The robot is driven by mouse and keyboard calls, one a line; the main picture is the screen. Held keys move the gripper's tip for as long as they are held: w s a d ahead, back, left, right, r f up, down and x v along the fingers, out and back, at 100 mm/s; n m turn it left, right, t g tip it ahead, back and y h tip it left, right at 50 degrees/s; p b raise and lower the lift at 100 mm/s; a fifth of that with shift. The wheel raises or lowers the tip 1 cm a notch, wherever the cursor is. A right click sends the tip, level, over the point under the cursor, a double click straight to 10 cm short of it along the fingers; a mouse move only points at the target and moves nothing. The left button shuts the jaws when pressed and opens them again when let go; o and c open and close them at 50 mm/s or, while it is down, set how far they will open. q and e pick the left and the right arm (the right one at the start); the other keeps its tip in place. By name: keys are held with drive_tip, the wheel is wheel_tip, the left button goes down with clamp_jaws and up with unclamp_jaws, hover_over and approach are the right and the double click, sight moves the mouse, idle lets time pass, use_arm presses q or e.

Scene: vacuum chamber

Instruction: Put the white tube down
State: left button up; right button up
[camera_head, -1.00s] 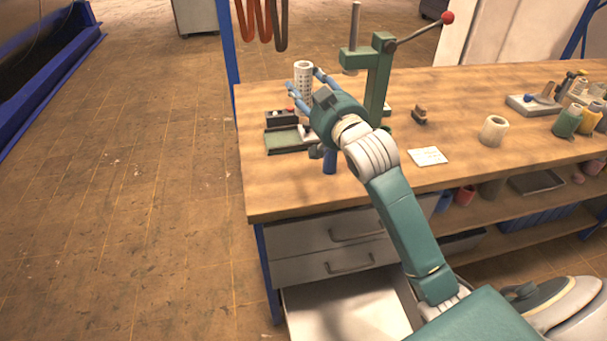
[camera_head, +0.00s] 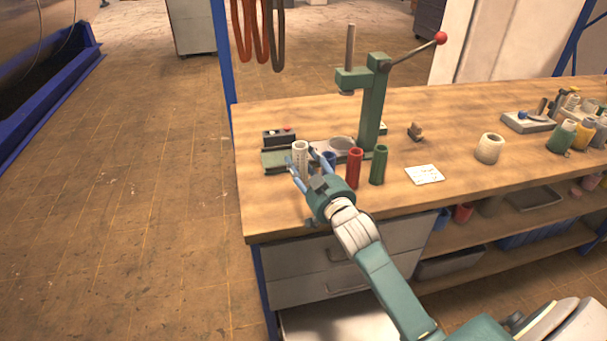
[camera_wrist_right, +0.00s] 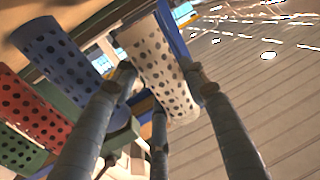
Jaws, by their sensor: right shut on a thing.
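The white tube (camera_head: 300,151) is upright, with dark holes over its surface. It stands at the left end of a row with the blue tube (camera_head: 329,161), the red tube (camera_head: 354,168) and the green tube (camera_head: 378,165). My right gripper (camera_head: 305,165) is shut on the white tube, reaching it from the front. In the right wrist view its fingers (camera_wrist_right: 160,90) lie around the white tube (camera_wrist_right: 155,58), with the blue tube (camera_wrist_right: 52,55) and red tube (camera_wrist_right: 32,108) beside it. I cannot tell whether its lower end touches the bench. My left gripper is not in view.
The green press (camera_head: 372,105) with a red-knobbed lever stands just behind the tubes. A small control box (camera_head: 279,137) is at the back left. A white card (camera_head: 424,175) and a white roll (camera_head: 489,148) lie to the right. An open drawer (camera_head: 340,322) is below.

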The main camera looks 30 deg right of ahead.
sight(306, 178)
drive_tip(key=shift+f+p, duration=0.3)
drive_tip(key=shift+f, duration=1.75)
drive_tip(key=shift+f, duration=0.1)
drive_tip(key=o, duration=1)
drive_tip(key=shift+o, duration=0.2)
